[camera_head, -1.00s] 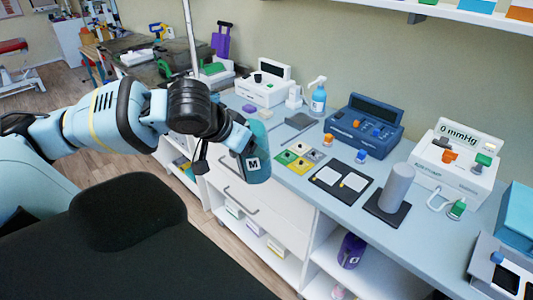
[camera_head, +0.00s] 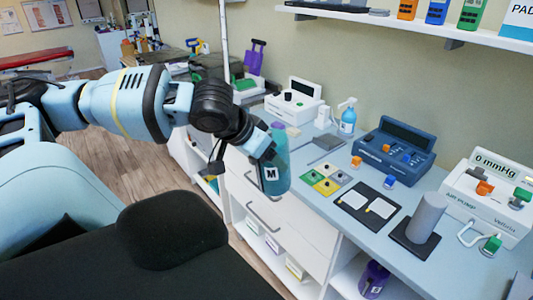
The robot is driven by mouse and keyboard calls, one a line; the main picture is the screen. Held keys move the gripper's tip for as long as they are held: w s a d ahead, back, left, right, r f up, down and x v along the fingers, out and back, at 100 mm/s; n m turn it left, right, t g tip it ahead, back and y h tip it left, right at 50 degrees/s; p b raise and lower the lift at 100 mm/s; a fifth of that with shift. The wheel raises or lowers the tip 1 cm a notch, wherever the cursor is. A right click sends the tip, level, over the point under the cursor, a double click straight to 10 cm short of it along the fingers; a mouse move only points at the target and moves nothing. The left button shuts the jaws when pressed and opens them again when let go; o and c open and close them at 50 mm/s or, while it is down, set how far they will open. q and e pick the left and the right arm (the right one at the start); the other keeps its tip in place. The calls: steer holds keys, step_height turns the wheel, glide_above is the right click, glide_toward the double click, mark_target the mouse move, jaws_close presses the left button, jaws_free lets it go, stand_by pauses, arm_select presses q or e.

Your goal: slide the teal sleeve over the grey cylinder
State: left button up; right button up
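The teal sleeve (camera_head: 277,171), marked with a white M patch, hangs from my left gripper (camera_head: 262,148) in front of the counter's near edge. The gripper is shut on its upper part; the fingertips are partly hidden. The sleeve is roughly upright and slightly tilted. The grey cylinder (camera_head: 427,217) stands upright on a dark square base (camera_head: 408,238) on the counter, to the right of and apart from the sleeve. My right gripper is not in view.
Between them on the counter (camera_head: 365,180) lie coloured tiles (camera_head: 327,180) and a black mat with white cards (camera_head: 352,212). Behind stand a blue device (camera_head: 395,150), a blue pump bottle (camera_head: 348,118) and a white air pump (camera_head: 490,195). A shelf (camera_head: 430,35) hangs above.

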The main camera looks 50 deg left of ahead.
arm_select(q)
steer(key=shift+s+a+r, duration=0.1)
steer(key=shift+a+r, duration=0.05)
steer(key=shift+r, duration=0.45)
steer(key=shift+a+r, duration=0.1)
steer(key=shift+r, duration=0.05)
steer(key=shift+r+m, duration=0.4)
steer(key=shift+r, duration=0.05)
steer(key=shift+d+r+h, duration=0.25)
steer(key=shift+r+h, duration=0.05)
steer(key=shift+r, duration=0.1)
steer(key=shift+d+r+m, duration=0.3)
steer(key=shift+r, duration=0.15)
stand_by(0.7)
